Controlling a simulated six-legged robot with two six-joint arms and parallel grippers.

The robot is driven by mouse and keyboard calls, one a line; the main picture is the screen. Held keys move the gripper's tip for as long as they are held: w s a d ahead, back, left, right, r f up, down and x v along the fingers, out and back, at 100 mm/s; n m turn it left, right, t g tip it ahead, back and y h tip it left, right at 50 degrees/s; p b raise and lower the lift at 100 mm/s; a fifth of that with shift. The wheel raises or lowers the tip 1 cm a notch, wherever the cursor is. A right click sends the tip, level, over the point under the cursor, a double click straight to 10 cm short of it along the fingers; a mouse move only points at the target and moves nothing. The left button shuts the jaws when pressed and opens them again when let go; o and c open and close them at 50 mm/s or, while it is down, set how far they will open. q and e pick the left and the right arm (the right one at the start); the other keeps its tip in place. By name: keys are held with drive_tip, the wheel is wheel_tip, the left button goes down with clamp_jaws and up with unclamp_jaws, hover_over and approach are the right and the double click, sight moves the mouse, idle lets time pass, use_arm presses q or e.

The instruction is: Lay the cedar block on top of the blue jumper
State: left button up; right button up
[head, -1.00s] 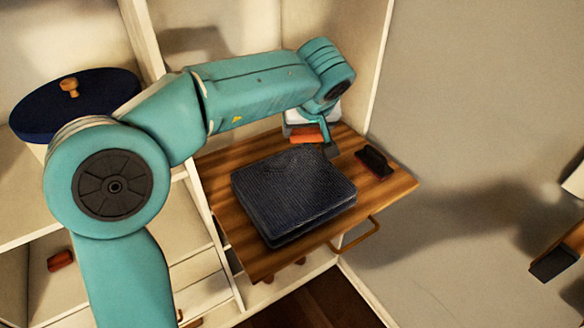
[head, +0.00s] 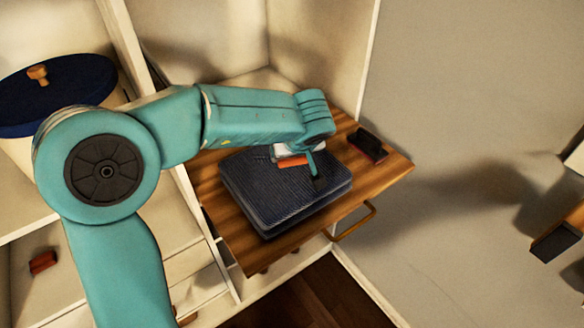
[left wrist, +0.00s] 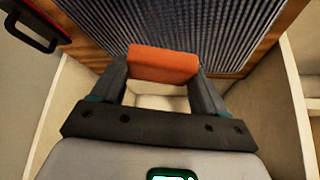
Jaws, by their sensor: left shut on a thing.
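The blue jumper (head: 270,200) lies folded flat on a pull-out wooden board; its ribbed knit also shows in the left wrist view (left wrist: 215,30). My left gripper (head: 298,165) is shut on the cedar block (head: 293,161), an orange-brown piece. In the left wrist view the block (left wrist: 163,64) sits crosswise between the two fingertips (left wrist: 163,75). In the head view the block is over the back part of the jumper. I cannot tell whether it touches the knit. My right gripper is not in view.
A dark brush (head: 368,144) lies on the wooden board (head: 385,178), right of the jumper. A lidded round box (head: 50,95) stands in the shelves at left. A small red-brown block (head: 43,262) lies on a lower shelf. A curved handle (head: 355,223) fronts the board.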

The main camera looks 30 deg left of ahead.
sight(293, 177)
use_arm(q)
drive_tip(key=shift+d+f, duration=0.15)
drive_tip(key=shift+f, duration=0.15)
drive_tip(key=f, duration=0.2)
drive_tip(key=f+b, duration=0.1)
drive_tip(key=shift+s+a+f, duration=0.15)
drive_tip(key=shift+a+f, duration=0.1)
drive_tip(key=shift+f, duration=0.3)
drive_tip(key=shift+d, duration=0.2)
drive_tip(key=shift+a, duration=0.1)
drive_tip(key=o, duration=0.7)
drive_tip(key=shift+f, duration=0.1)
drive_tip(key=o, duration=0.3)
drive_tip(key=shift+f, duration=0.1)
